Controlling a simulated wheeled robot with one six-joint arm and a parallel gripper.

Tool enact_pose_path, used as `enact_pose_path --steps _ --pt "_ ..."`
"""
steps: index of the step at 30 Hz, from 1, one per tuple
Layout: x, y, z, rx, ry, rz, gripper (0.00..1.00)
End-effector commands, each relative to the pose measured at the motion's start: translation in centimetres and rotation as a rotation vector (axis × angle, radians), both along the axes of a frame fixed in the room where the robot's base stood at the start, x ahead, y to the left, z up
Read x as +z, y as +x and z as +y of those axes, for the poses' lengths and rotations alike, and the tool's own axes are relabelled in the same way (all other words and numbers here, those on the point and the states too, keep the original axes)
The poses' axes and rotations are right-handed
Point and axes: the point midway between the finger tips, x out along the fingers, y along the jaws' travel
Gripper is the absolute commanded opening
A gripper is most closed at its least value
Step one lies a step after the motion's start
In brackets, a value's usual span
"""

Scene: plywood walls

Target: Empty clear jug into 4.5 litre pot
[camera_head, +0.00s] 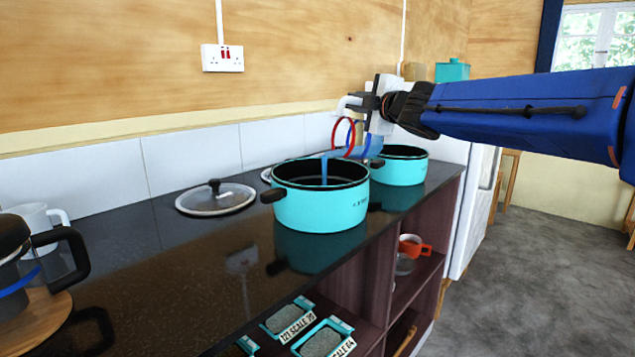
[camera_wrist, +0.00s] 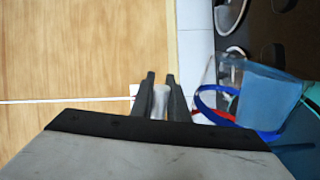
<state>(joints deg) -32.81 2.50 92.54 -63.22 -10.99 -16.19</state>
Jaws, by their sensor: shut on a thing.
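The clear jug (camera_head: 368,146) is tilted over the nearer turquoise pot (camera_head: 320,208), with its red and blue bands showing. A blue stream runs from its mouth down into that pot. My gripper (camera_head: 368,102) is above the jug, shut on its pale handle. In the wrist view my gripper's fingers (camera_wrist: 161,92) close around the handle, and the jug (camera_wrist: 262,98) beside them holds blue liquid. A second turquoise pot (camera_head: 400,170) stands just behind the first. The marking on the nearer pot is too small to read. The liquid level inside it is hidden.
A glass lid (camera_head: 215,198) lies on the dark worktop (camera_head: 160,270) left of the pots. A white mug (camera_head: 38,222) and a dark pot with a handle (camera_head: 18,260) stand at the near left. Scales (camera_head: 322,338) and an orange cup (camera_head: 412,246) are on shelves below.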

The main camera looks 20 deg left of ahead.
Motion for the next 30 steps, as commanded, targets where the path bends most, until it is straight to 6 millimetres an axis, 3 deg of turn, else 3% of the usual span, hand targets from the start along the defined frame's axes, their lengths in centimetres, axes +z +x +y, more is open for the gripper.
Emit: enact_pose_path --steps 30 --pt "0.83 -0.24 0.53 -0.006 -0.083 -0.076 0.00"
